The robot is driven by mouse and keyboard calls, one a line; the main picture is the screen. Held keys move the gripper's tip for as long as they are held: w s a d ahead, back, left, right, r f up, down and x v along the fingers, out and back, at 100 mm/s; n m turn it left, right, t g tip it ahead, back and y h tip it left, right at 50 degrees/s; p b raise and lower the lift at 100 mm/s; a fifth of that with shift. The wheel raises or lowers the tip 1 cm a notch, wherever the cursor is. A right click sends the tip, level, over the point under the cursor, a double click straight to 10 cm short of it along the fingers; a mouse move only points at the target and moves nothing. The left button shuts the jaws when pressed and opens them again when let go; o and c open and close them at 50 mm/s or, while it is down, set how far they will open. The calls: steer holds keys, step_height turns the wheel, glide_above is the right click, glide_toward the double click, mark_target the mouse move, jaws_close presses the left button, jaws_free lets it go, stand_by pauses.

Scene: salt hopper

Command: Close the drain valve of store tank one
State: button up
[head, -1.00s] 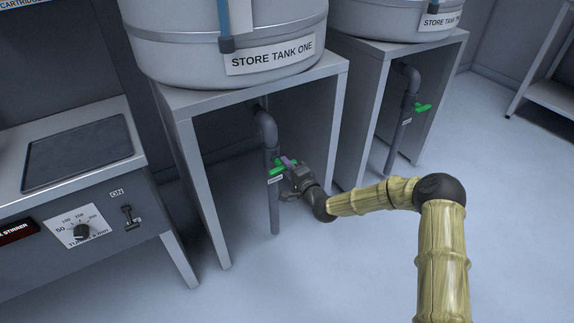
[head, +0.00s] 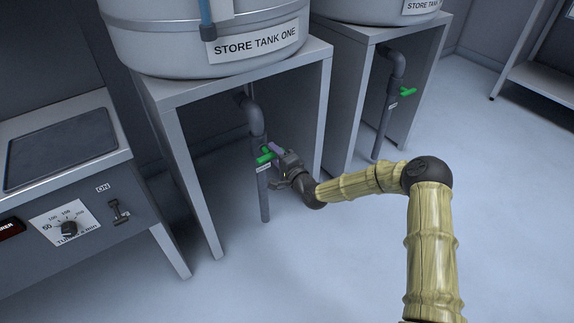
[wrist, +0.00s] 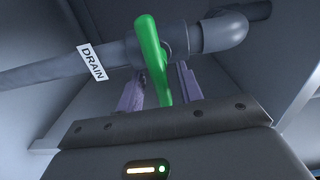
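The drain valve of store tank one has a green handle (head: 266,156) on the grey drain pipe (head: 263,196) under the tank stand. In the wrist view the green handle (wrist: 153,58) lies across the pipe, beside a white DRAIN label (wrist: 92,62). My gripper (head: 279,157) is at the valve from the right. In the wrist view my gripper's two purple fingers (wrist: 161,88) stand on either side of the handle's lower end, with gaps visible, so it looks open. Store tank one (head: 205,45) stands above, labelled.
The stand's legs and side panel (head: 314,110) enclose the pipe closely. A second tank's stand (head: 415,85), with its own green valve handle (head: 407,91), is to the right. A stirrer bench (head: 70,150) is at left. Floor in front is clear.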

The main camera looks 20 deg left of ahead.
steer(key=p+v, duration=0.5)
steer(key=v, duration=1.2)
steer(key=shift+s, duration=0.1)
